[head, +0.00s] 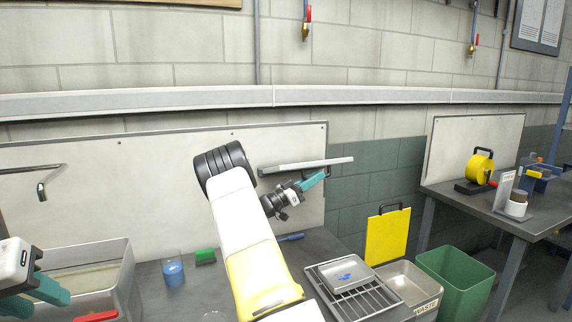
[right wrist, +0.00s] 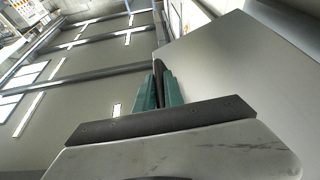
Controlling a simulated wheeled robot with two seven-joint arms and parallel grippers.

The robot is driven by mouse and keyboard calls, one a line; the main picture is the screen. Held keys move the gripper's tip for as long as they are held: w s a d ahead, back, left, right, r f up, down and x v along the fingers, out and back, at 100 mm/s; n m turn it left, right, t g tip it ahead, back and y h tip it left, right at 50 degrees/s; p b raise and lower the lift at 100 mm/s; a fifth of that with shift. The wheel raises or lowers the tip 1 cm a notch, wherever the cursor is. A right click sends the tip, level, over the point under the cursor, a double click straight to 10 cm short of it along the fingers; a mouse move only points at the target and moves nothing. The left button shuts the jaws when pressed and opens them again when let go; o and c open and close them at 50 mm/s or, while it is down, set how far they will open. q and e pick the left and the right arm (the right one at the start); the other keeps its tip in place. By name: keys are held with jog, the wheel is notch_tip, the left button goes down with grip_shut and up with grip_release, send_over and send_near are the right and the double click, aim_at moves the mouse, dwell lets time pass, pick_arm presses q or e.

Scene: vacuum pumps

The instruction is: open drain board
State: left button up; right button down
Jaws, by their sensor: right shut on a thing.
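A pale grey board (head: 305,165), which looks like the drain board, sticks out from the white wall panel at about mid-picture. Its narrow edge faces me. My right gripper (head: 316,179) is just under the board's right part, shut on its dark handle. In the right wrist view the teal fingers (right wrist: 159,92) close around the black handle (right wrist: 159,68), beside a large flat grey surface (right wrist: 225,75) that seems to be the board. My left gripper (head: 34,297) is at the lower left near the sink, empty, with its teal fingers apart.
A metal sink (head: 118,262), a beaker of blue liquid (head: 173,272) and a green block (head: 205,257) are on the bench. A metal rack (head: 364,300), a waste bin (head: 412,281), a green bin (head: 462,272) and a yellow board (head: 388,236) stand at the right.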

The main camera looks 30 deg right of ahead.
notch_tip(320, 180, down, 7)
jog(key=shift+w+r, duration=0.15)
jog(key=shift+w, duration=0.3)
jog(key=c, duration=1.7)
grip_release()
jog(key=shift+r, duration=0.1)
jog(key=v, duration=0.7)
jog(key=shift+a, duration=0.35)
